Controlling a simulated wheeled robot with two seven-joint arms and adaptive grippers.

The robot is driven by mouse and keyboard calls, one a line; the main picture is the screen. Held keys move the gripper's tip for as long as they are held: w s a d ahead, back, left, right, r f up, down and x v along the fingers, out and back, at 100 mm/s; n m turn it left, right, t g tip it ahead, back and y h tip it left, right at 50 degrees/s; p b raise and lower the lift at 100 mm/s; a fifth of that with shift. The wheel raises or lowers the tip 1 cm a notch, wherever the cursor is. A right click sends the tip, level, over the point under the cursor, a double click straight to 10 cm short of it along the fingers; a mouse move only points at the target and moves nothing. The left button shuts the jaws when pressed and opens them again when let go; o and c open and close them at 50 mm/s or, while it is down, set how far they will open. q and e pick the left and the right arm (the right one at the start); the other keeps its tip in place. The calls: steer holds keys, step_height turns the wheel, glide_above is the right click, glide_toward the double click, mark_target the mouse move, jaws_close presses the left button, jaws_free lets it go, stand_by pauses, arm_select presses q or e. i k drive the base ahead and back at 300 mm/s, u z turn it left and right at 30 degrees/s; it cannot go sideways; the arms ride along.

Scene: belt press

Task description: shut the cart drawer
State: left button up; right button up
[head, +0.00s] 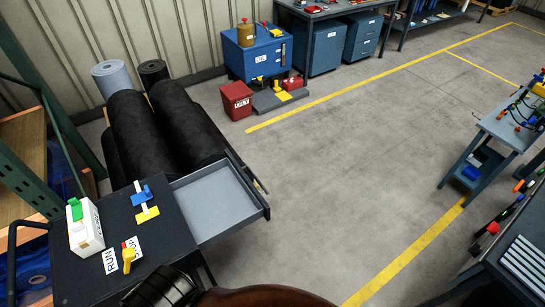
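The cart (175,245) stands at the lower left in the head view, with a dark top. Its grey drawer (215,203) is pulled out to the right from under the cart top. The drawer looks empty, and its dark front panel is at the right end. Neither of my grippers can be made out. A dark rounded part and a brown curved part at the bottom edge hide the cart's near right corner.
Black rolls (140,135) lie behind the drawer. A shelf rack (22,165) stands left. The floor (330,165) right of the drawer is clear.

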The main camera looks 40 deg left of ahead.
mark_target(219, 199)
steer(key=i, duration=1.95)
steer(key=u, duration=3.4)
steer(key=k, duration=0.5)
steer(key=u, duration=0.55)
steer(key=i, duration=0.65)
steer(key=z, duration=0.5)
